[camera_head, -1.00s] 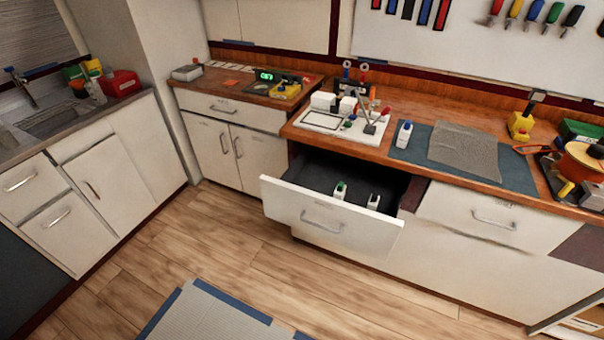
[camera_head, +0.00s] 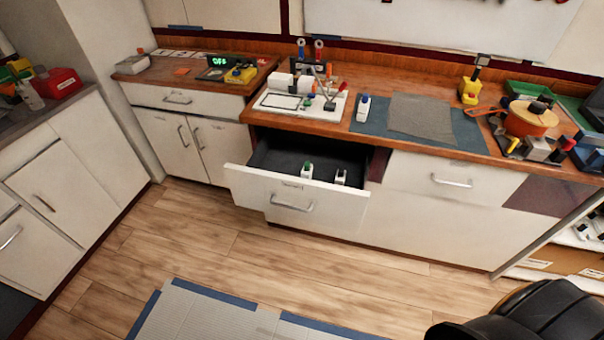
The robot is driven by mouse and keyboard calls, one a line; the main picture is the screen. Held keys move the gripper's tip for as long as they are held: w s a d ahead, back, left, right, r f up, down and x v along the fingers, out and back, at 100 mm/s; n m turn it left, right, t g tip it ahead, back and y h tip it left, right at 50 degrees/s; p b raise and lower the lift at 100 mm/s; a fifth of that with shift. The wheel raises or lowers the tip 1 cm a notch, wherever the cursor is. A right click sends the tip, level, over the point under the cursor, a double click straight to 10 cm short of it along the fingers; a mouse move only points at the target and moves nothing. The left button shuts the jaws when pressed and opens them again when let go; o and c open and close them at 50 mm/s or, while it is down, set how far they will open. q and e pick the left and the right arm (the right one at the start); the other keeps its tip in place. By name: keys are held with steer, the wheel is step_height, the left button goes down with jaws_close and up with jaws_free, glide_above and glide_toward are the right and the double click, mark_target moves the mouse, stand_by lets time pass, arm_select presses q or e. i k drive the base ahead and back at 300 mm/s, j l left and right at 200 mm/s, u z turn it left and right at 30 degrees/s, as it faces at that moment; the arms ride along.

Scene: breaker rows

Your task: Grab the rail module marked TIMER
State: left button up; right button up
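Small white rail modules are in view, but their markings are too small to read, so I cannot tell which one is TIMER. One module with a green top (camera_head: 307,171) and one with a dark top (camera_head: 340,177) stand in the open drawer (camera_head: 297,201), near its front. A white module with a blue top (camera_head: 363,108) stands upright on the blue mat (camera_head: 376,126) on the counter. Neither of my grippers is in view.
A white board (camera_head: 299,105) with small parts sits left of the mat. A grey cloth (camera_head: 422,117) lies on the mat. An orange spool (camera_head: 531,118) stands at the right. A black seat (camera_head: 532,318) is at the lower right. The wooden floor (camera_head: 290,265) before the drawer is clear.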

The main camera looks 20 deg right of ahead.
mark_target(364, 103)
steer(key=i+j+z, duration=0.7)
steer(key=i, duration=0.1)
